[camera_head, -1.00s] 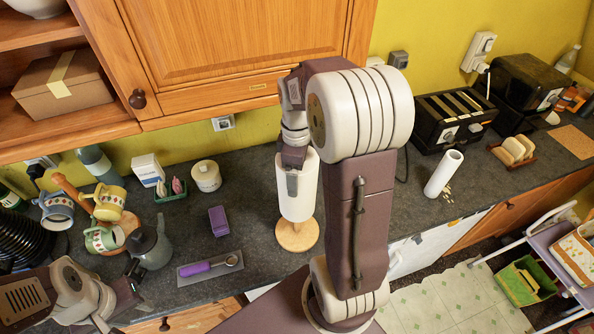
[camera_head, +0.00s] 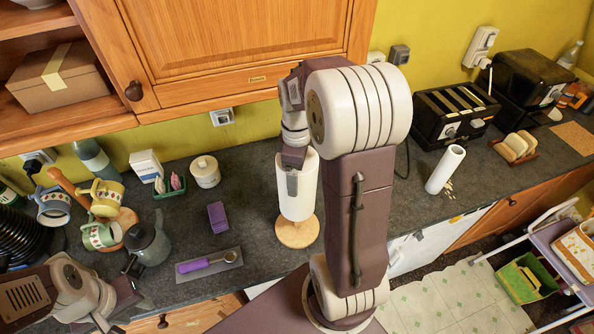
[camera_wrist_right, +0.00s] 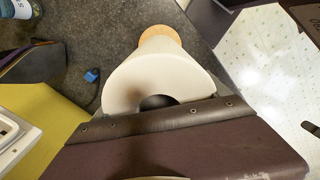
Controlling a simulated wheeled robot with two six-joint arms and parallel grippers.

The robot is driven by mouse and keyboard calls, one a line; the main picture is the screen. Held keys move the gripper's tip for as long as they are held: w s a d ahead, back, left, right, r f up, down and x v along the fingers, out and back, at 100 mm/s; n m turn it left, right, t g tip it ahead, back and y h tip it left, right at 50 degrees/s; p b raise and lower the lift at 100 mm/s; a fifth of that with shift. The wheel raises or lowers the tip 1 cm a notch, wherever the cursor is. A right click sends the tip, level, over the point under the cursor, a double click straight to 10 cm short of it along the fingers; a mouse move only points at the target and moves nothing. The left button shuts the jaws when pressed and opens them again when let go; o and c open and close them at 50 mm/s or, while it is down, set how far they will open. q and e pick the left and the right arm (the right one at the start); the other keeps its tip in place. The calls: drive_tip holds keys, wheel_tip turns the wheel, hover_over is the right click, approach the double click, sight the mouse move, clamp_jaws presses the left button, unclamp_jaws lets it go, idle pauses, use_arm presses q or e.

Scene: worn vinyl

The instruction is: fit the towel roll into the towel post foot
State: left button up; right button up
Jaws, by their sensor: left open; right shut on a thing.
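The towel roll (camera_head: 297,195) is a white upright cylinder. My right gripper (camera_head: 292,180) is shut on its upper part, and its arm hides part of the view. The towel post foot (camera_head: 297,234) is a round wooden disc on the counter directly under the roll. Whether a gap remains between roll and foot is hard to tell. In the right wrist view the roll (camera_wrist_right: 125,88) shows its dark core hole, with the foot's edge (camera_wrist_right: 160,33) beyond it. My left gripper (camera_head: 135,290) is open and empty at the lower left, partly blurred into its arm.
A wooden cabinet (camera_head: 240,50) overhangs.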

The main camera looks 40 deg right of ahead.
drive_tip(key=shift+f+b, duration=1.25)
drive_tip(key=shift+f, duration=0.85)
drive_tip(key=shift+f+b, duration=2.05)
drive_tip(key=shift+f, duration=0.85)
drive_tip(key=shift+f+b, duration=0.65)
drive_tip(key=shift+f, duration=0.35)
drive_tip(key=o, duration=1.8)
wheel_tip(320, 180, up, 9)
drive_tip(key=shift+r, duration=0.1)
